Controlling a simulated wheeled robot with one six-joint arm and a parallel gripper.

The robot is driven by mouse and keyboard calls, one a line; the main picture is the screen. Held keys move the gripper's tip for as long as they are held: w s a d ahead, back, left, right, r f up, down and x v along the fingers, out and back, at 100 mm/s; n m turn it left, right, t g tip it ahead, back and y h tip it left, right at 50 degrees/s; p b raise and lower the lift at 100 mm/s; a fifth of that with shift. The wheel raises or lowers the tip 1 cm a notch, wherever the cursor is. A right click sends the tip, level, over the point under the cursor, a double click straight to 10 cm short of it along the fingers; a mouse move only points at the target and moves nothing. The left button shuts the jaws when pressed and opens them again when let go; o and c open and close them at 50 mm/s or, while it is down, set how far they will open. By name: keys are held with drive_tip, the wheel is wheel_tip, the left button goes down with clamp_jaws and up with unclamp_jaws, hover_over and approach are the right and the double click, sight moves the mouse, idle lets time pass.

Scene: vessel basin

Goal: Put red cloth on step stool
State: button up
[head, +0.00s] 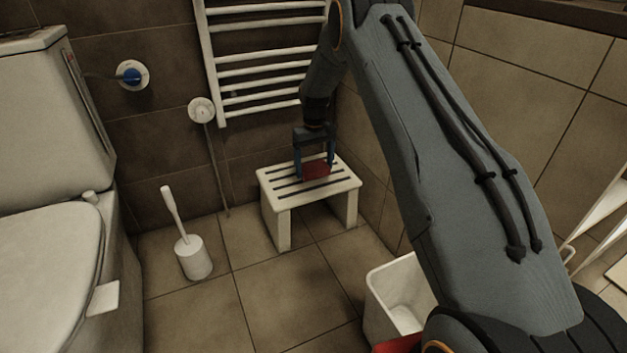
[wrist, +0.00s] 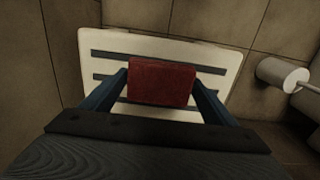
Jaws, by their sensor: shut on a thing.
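The red cloth (head: 316,171) is a small folded red block. In the wrist view the red cloth (wrist: 162,82) lies between the two blue fingers of my gripper (wrist: 160,88), which is shut on it. In the head view my gripper (head: 314,170) points down over the white slatted step stool (head: 346,184). The stool also fills the middle of the wrist view (wrist: 215,58), behind the cloth. The cloth is at or just above the stool's top; I cannot tell whether it touches.
A toilet (head: 45,250) stands at the left, with a toilet brush in its holder (head: 194,258) between it and the stool. A white bin (head: 392,287) is at the front right. A towel radiator (head: 262,71) hangs on the wall behind. Floor in front of the stool is clear.

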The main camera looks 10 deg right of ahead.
sight(314, 185)
drive_tip(key=shift+f+b, duration=0.95)
drive_tip(key=shift+f, duration=1.45)
drive_tip(key=shift+f, duration=0.2)
drive_tip(key=o, duration=1)
